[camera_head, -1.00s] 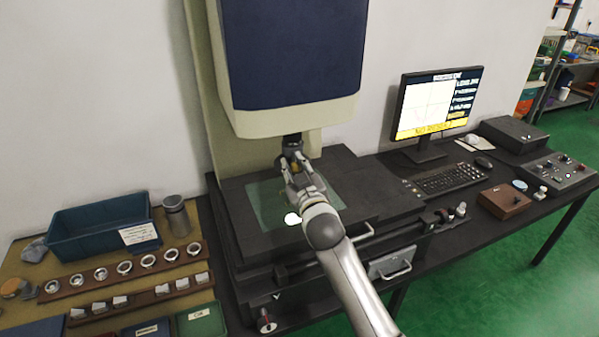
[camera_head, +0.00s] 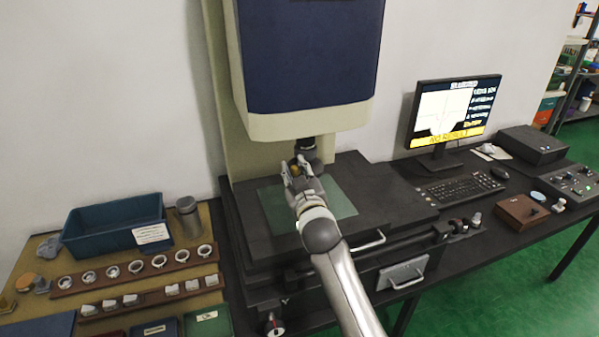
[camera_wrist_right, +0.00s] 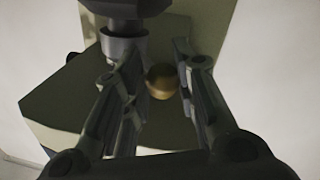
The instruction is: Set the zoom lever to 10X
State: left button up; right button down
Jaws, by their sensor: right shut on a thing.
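The zoom lens (camera_head: 305,146) hangs under the cream and blue microscope head (camera_head: 308,60). My right gripper (camera_head: 301,170) is raised just below the lens, above the glass stage (camera_head: 342,203). In the right wrist view, a brass ball knob (camera_wrist_right: 160,81), which looks like the zoom lever's end, sits between the two fingers of that gripper, and they are shut on it. The lens barrel (camera_wrist_right: 124,45) is just behind and left of it. The lever's rod and any zoom marks cannot be made out. My left gripper is not in view.
A blue bin (camera_head: 112,228), racks of rings (camera_head: 137,267) and blocks (camera_head: 150,297), and a grey canister (camera_head: 188,216) stand at the left. The monitor (camera_head: 452,112), keyboard (camera_head: 455,190) and a brown box (camera_head: 522,212) are at the right. The stage handle (camera_head: 370,243) juts out in front.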

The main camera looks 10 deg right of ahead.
jog(key=shift+a+r, duration=0.2)
jog(key=shift+a, duration=0.15)
jog(key=c, duration=1.4)
grip_release()
jog(key=shift+o, duration=1)
jog(key=shift+w+a+f, duration=0.15)
jog(key=shift+w+a, duration=0.05)
jog(key=shift+d+f, duration=0.1)
jog(key=shift+d, duration=0.15)
jog(key=s, duration=1.2)
